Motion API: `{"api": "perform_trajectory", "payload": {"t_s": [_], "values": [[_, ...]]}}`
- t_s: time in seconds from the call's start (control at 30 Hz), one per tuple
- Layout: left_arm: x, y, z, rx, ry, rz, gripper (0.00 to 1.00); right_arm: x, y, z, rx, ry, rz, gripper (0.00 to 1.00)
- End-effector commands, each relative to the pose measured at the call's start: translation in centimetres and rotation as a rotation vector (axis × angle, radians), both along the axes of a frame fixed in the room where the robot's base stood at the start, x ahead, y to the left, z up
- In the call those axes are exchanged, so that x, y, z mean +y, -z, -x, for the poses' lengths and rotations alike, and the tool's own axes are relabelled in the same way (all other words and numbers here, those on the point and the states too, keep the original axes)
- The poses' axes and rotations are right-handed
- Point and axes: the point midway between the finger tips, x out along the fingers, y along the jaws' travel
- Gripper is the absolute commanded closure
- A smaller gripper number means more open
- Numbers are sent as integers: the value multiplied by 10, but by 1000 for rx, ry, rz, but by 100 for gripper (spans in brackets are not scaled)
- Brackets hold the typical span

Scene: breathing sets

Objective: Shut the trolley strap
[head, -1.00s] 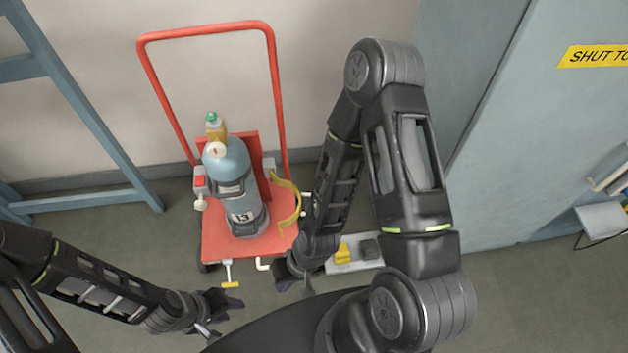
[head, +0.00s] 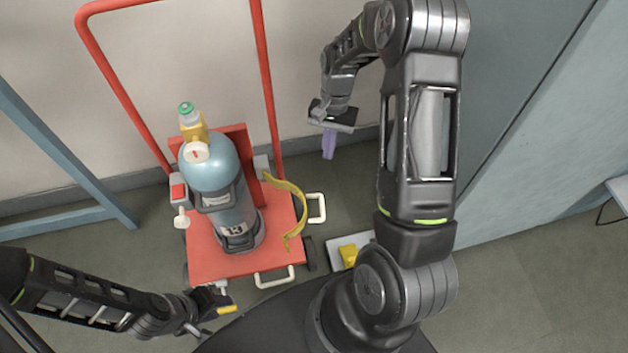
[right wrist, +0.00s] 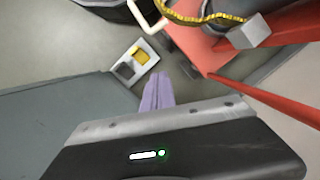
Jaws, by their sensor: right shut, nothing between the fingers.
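The red trolley (head: 205,262) carries an upright blue cylinder (head: 228,180). The yellow strap (head: 298,195) hangs open at the cylinder's right, its lower end free; it also shows in the right wrist view (right wrist: 200,18), starting by a grey block (right wrist: 252,30). A red-and-grey catch (head: 178,192) sits on the trolley's left side. My right gripper (head: 329,148) is shut and empty, its purple fingers pointing down, right of the trolley and apart from the strap. My left gripper (head: 212,303) is at the trolley's front edge beside a yellow-tipped bar; its fingers are unclear.
White handles stick out at the trolley's right (head: 317,208) and front (head: 275,278). A light plate with a yellow block (head: 348,254) lies on the floor to the right. A blue frame (head: 60,140) stands left and a grey-blue cabinet (head: 530,150) right. Floor shows between trolley and cabinet.

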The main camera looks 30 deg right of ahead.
Motion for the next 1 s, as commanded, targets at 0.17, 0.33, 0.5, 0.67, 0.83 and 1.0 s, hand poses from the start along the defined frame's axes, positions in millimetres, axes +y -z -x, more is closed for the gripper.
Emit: {"api": "perform_trajectory", "payload": {"t_s": [0.17,0.33,0.5,0.67,0.83,1.0], "values": [[0,-2,0,1,0,0,64,1,-1,0,2,-1,-1,100],[0,-2,0,0,0,0,64,2,1,1,1,-3,-1,100],[0,1,0,0,0,0,64,4,14,3,4,-3,-2,100],[0,5,0,0,0,0,64,9,38,7,4,-4,-3,100],[0,10,0,0,0,0,64,15,72,13,5,-4,-4,100],[0,14,0,0,-1,0,64,23,99,19,2,-5,-3,100]]}}
